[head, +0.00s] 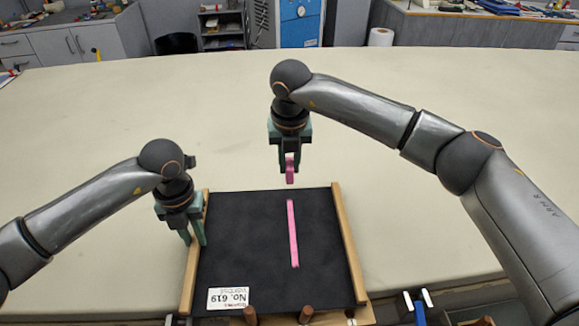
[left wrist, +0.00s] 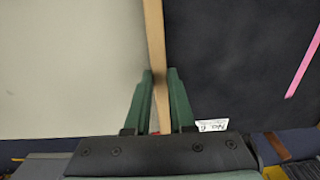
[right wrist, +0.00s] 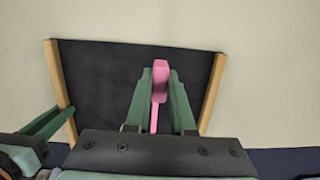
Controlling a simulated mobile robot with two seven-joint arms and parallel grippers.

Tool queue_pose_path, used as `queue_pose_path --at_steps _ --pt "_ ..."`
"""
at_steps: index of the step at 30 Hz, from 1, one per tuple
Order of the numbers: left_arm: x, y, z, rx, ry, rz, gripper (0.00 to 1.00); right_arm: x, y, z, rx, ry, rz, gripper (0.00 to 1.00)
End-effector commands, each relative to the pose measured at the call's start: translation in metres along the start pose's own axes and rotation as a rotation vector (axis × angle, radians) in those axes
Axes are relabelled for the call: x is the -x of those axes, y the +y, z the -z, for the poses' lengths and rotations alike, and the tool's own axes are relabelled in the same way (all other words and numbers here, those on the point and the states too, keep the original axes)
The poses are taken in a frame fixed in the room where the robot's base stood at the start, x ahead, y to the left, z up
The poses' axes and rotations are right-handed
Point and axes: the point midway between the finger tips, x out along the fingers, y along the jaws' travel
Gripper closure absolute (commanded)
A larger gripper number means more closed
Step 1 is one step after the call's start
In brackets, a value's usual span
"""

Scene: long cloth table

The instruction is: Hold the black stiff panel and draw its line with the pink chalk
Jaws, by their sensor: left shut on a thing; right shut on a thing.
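The black panel (head: 250,255) lies on the table with wooden strips along its left and right sides. A pink line (head: 293,234) runs down it, right of its middle, and also shows in the left wrist view (left wrist: 305,62). My left gripper (head: 195,242) is shut on the panel's left wooden strip (left wrist: 154,40). My right gripper (head: 289,170) is shut on the pink chalk (head: 290,172), held beyond the panel's far edge, in line with the pink line. The chalk also shows in the right wrist view (right wrist: 159,80). Whether the chalk touches anything is unclear.
A white label (head: 228,298) reading "No. 619" is at the panel's near left corner. Brown pegs (head: 306,314) stand at its near edge. The pale cloth table (head: 400,95) is clear around and beyond the panel.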

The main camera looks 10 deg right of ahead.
Motion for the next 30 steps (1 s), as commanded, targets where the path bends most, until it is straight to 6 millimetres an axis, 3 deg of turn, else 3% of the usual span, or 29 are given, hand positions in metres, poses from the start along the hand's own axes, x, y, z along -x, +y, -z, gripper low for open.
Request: queue_pose_path --at_steps 4,5,14,23,30 --pt "0.0 0.0 0.0 0.0 -0.001 0.001 1.0 0.0 0.0 0.0 0.0 0.0 0.0 1.0" --pt "0.0 0.0 0.0 0.0 -0.001 0.001 0.76 0.0 0.0 0.0 0.0 0.0 0.0 1.0" --pt "0.0 0.0 0.0 0.0 0.0 0.0 0.43 0.0 0.0 0.0 0.0 0.0 0.0 1.0" --pt "0.003 0.0 0.0 0.0 -0.001 0.001 0.43 0.0 0.0 0.0 0.0 0.0 0.0 1.0" --pt "0.041 0.0 -0.001 0.0 -0.006 0.001 0.43 0.0 0.0 0.0 0.0 0.0 0.0 1.0"
